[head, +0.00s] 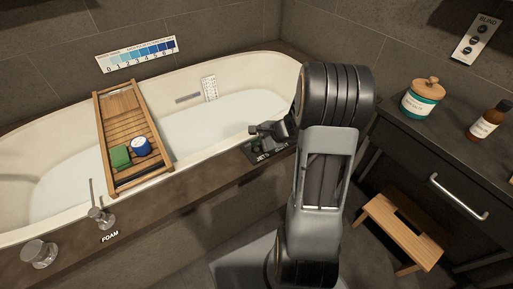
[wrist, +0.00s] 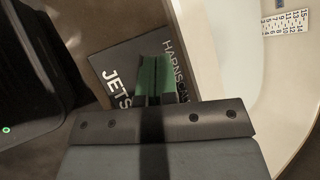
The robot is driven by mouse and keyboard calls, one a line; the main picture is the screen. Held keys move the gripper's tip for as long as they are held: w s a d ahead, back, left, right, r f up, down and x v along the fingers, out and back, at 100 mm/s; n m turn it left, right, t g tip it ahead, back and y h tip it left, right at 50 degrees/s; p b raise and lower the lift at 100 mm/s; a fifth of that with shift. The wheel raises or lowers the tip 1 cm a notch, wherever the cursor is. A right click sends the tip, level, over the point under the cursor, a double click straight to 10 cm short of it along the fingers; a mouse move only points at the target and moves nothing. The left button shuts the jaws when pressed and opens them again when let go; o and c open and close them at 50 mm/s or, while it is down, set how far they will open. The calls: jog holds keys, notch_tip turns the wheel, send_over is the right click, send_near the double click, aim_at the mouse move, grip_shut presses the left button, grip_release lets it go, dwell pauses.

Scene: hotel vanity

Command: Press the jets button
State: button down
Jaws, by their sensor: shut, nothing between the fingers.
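The dark jets panel (head: 268,153) sits on the brown tub ledge, partly behind my arm in the head view. In the wrist view the panel (wrist: 115,70) shows white "JETS" lettering and part of a second word. My gripper (wrist: 155,62) is shut and empty, with its green-looking fingers together over the middle of the panel. In the head view my gripper (head: 257,146) points down at the panel. The button itself is hidden behind the fingers, and I cannot tell whether they touch it.
The white tub (head: 215,120) lies behind the ledge, with a wooden tray (head: 111,112) across it holding a green block and a blue-and-white jar. A knob (head: 39,254) and a "FOAM" label are at left. A dark vanity (head: 440,165) and wooden stool (head: 400,225) stand at right.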

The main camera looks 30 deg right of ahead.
aim_at(257, 150)
dwell(0.3)
notch_tip(257, 150, up, 5)
jog(key=p, duration=0.4)
dwell(0.9)
